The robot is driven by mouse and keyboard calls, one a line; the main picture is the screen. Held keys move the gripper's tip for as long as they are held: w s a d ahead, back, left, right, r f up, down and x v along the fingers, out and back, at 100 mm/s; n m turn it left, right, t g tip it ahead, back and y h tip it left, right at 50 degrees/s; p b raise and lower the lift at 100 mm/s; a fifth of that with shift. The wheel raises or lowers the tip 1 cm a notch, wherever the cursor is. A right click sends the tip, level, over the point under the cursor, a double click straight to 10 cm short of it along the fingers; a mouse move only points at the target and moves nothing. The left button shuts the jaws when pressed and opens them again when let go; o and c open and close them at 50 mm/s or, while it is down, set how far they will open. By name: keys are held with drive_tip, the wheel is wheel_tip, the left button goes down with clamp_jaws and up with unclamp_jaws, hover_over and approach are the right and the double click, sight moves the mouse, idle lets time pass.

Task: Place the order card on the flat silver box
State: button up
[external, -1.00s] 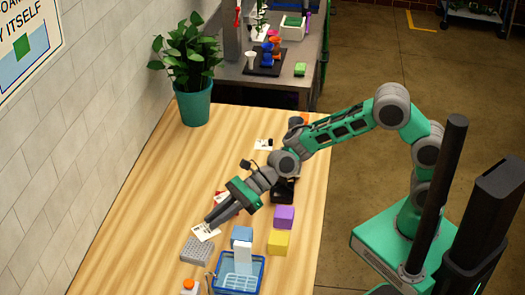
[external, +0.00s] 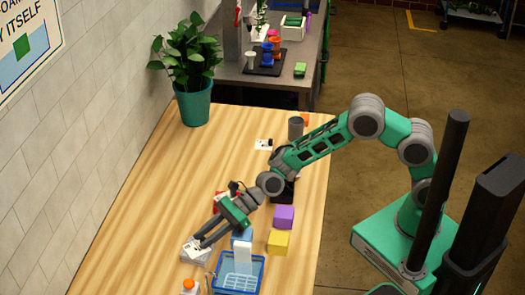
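The order card (external: 193,250), white with dark print, is at my gripper's fingertips. It lies over the flat silver box (external: 204,261) and covers most of its top. It looks nearly flat; I cannot tell whether it rests on the box or is just above it. My gripper (external: 199,243) reaches down from the upper right, its dark fingertips at the card's upper edge. The fingers are too small in this view to tell whether they still pinch the card.
A blue basket (external: 238,285) stands right of the box, with a blue block (external: 241,235) behind it. Yellow (external: 278,243) and purple (external: 284,216) blocks stand further right. An orange-topped item (external: 188,286) is in front. The table's left side is clear.

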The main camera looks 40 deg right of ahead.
drive_tip(key=shift+o, duration=0.9)
drive_tip(key=shift+r, duration=0.25)
drive_tip(key=b+v, duration=0.1)
drive_tip(key=v, duration=1.1)
